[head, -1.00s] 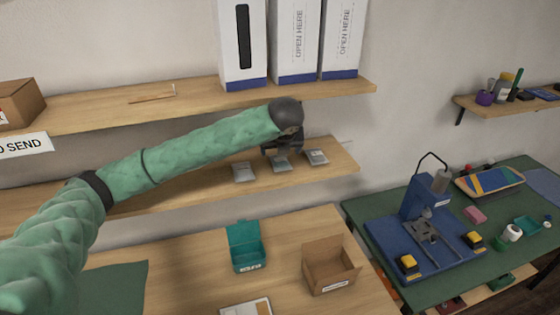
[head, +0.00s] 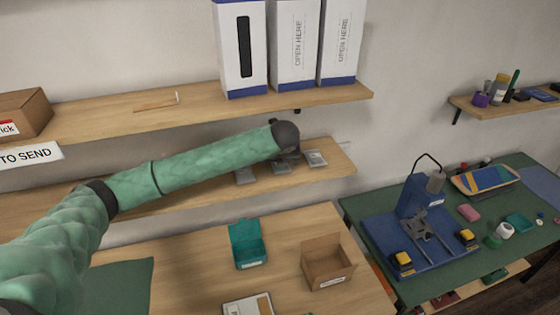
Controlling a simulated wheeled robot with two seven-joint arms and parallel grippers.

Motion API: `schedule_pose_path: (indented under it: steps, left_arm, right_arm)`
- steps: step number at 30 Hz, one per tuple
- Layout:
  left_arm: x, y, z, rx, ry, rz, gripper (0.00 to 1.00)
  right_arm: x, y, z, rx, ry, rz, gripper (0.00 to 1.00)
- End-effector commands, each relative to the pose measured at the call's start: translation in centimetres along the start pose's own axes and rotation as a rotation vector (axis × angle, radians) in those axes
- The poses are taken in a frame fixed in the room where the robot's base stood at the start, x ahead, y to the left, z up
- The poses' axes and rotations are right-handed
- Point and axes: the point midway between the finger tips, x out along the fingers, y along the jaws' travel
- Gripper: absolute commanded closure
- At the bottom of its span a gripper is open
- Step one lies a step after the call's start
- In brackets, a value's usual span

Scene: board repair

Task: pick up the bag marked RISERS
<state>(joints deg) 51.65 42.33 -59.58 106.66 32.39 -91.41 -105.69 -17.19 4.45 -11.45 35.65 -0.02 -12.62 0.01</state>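Three small grey bags lie on the lower wall shelf: a left bag (head: 245,175), a middle bag (head: 281,168) and a right bag (head: 315,158). Their markings are too small to read, so I cannot tell which says RISERS. My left arm reaches in from the left, and its gripper (head: 287,157) is low over the middle bag. The wrist hides most of the gripper and part of the middle bag. I cannot tell whether its fingers touch the bag or are open. My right gripper is out of view.
The upper shelf (head: 200,107) overhangs the arm and carries tall white boxes (head: 293,45). Below are a teal open box (head: 248,248) and an open cardboard box (head: 327,262) on the wooden table (head: 190,265). A green bench (head: 380,235) with a blue fixture stands right.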

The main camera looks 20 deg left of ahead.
Motion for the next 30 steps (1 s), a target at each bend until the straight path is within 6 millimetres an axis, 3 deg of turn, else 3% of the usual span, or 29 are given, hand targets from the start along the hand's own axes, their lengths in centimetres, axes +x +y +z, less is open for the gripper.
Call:
schedule_pose_path:
  steps: [7, 15, 30]
  left_arm:
    - [0.14, -0.01, -0.03, 0.0, 0.0, -0.001, 0.18]
    - [0.12, -0.01, -0.02, 0.0, 0.0, 0.0, 0.69]
    - [-0.13, -0.02, 0.18, 0.0, -0.002, -0.001, 0.7]
  right_arm:
    - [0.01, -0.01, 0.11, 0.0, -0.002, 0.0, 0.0]
    - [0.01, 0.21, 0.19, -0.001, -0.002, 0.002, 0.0]
    - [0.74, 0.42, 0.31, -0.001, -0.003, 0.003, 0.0]
